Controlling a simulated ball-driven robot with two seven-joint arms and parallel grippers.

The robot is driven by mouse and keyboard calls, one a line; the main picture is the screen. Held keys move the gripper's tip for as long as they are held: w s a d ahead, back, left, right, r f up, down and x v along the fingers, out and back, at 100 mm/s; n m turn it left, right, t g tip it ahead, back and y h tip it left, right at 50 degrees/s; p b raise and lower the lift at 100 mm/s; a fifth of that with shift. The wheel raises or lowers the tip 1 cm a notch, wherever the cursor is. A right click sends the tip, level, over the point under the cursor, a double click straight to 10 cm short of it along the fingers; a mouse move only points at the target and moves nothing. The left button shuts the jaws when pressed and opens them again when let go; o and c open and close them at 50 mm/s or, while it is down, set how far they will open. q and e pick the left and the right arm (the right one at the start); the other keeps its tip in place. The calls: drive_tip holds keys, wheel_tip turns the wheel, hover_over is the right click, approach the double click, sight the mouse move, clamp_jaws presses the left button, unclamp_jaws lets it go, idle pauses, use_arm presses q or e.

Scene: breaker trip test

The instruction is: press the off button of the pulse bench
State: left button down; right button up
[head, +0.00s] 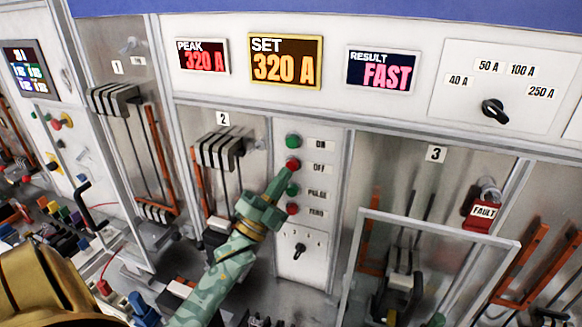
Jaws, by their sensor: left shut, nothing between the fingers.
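The pulse bench has a narrow white button panel (318,222) with labels ON, OFF, PULSE and a lowest one that is hard to read. The red OFF button (293,165) is second from the top, below the green ON button (292,141). My left gripper (285,178) is shut and empty, its tips just below and left of the OFF button. I cannot tell whether they touch it. The green PULSE button (292,190) and a lower red button (292,209) are close to the right of the gripper. My right gripper is not in view.
Displays above read PEAK 320 A (202,57), SET 320 A (286,63) and RESULT FAST (382,71). A rotary knob (493,109) sits at upper right. A grey frame (440,228) and a red FAULT padlock (481,212) are right of the panel. Bay 2's breaker (222,150) is to the left.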

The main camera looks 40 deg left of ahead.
use_arm(q)
drive_tip(key=shift+w, duration=0.15)
idle(0.6)
drive_tip(key=shift+w+a, duration=0.15)
drive_tip(key=shift+w, duration=0.15)
drive_tip(key=shift+w+a+b, duration=0.15)
drive_tip(key=shift+w+b, duration=0.25)
drive_tip(key=shift+b, duration=0.1)
idle(0.6)
drive_tip(key=shift+s, duration=0.15)
drive_tip(key=shift+s+d, duration=0.3)
drive_tip(key=shift+s, duration=0.4)
drive_tip(key=shift+s+d+p, duration=0.25)
drive_tip(key=shift+s+p, duration=0.05)
drive_tip(key=shift+s, duration=0.5)
drive_tip(key=shift+s+d+p, duration=0.25)
drive_tip(key=shift+s+p, duration=0.05)
drive_tip(key=shift+s, duration=0.5)
drive_tip(key=shift+s+d+p, duration=0.25)
drive_tip(key=shift+s+p, duration=0.05)
drive_tip(key=shift+s, duration=0.5)
